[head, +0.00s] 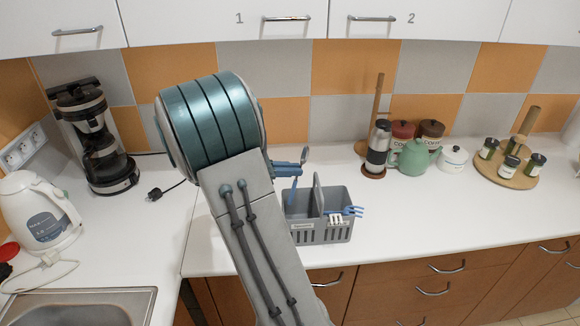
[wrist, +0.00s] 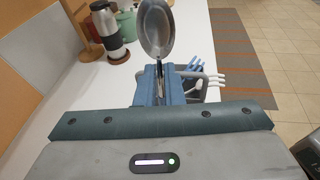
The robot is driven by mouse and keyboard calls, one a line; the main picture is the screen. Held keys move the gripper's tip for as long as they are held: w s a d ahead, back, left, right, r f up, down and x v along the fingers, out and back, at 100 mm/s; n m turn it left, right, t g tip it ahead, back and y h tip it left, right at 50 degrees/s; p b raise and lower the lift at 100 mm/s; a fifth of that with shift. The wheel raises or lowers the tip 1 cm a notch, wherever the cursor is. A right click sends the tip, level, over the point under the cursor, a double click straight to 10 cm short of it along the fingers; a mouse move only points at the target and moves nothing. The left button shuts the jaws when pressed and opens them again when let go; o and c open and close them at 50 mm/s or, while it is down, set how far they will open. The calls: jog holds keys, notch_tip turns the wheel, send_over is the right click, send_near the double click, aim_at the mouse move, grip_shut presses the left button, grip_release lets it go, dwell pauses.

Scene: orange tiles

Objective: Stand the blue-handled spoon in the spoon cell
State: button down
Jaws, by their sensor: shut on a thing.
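My gripper (head: 290,166) is shut on the blue-handled spoon (head: 305,155), at the left of the grey cutlery caddy (head: 322,236). The spoon is roughly upright, with its metal bowl above the fingers and its blue handle below. The handle's lower part is at the caddy's left cell; I cannot tell how far inside it reaches. In the wrist view the spoon's bowl (wrist: 155,28) rises above my gripper's blue fingers (wrist: 160,86). The caddy is mostly hidden there. A grey divider stands between the left cell and the right cell.
Blue and white forks (head: 349,211) stick out of the caddy's right side. A steel flask (head: 377,148), a green teapot (head: 413,158) and canisters stand behind to the right. A coffee maker (head: 98,140) and kettle (head: 38,212) are left. The counter right of the caddy is clear.

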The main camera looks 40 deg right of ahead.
notch_tip(320, 180, down, 8)
jog(key=b, duration=0.3)
jog(key=shift+r+b, duration=0.15)
jog(key=shift+b, duration=0.25)
dwell(0.3)
jog(key=c, duration=1.5)
grip_release()
jog(key=shift+a, duration=0.1)
jog(key=b, duration=0.2)
send_near(292, 193)
jog(key=v, duration=0.4)
jog(key=shift+a, duration=0.25)
